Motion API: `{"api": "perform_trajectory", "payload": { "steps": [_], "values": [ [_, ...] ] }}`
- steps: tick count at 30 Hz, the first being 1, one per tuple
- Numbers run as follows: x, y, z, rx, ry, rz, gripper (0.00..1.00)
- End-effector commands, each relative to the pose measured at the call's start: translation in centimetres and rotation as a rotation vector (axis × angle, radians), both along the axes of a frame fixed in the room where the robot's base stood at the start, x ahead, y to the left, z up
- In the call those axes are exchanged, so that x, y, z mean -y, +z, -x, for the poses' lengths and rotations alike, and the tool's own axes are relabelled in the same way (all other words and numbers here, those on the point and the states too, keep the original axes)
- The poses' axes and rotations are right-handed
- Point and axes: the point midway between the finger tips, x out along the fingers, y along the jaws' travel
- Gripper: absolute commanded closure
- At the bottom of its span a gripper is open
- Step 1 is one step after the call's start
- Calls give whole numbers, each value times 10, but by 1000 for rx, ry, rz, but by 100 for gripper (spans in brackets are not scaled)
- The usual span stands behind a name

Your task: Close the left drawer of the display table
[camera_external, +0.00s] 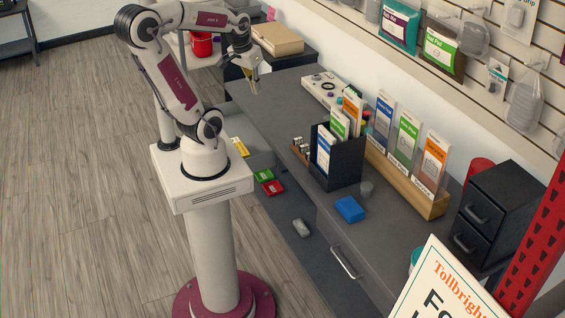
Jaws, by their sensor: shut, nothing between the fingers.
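The grey display table (284,112) runs diagonally from upper left to lower right. At its left, an open drawer (262,147) sticks out from the front, partly hidden behind my base and column. In it lie a yellow item (240,147), a green box (264,175) and a red box (273,188). Its front and handle are hidden. A bar handle (345,262) shows on the table's front farther right. My gripper (254,88) is shut and empty, pointing down by the table's far left end, apart from the drawer in the picture. Its exact height is unclear.
On the tabletop stand a black card holder (338,160), a wooden card rack (400,182), a blue box (349,209), a white device (324,90) and a small black drawer unit (492,214). A grey object (303,228) lies below the table edge. A sign (450,290) blocks the lower right.

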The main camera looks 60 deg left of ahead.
Motion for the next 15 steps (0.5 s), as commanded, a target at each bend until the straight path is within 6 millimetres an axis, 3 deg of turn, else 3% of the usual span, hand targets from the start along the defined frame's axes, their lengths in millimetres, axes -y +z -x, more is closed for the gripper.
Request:
{"api": "perform_trajectory", "payload": {
  "steps": [15],
  "values": [
    [-86, -33, 6, -115, 366, 126, 100]
  ]
}}
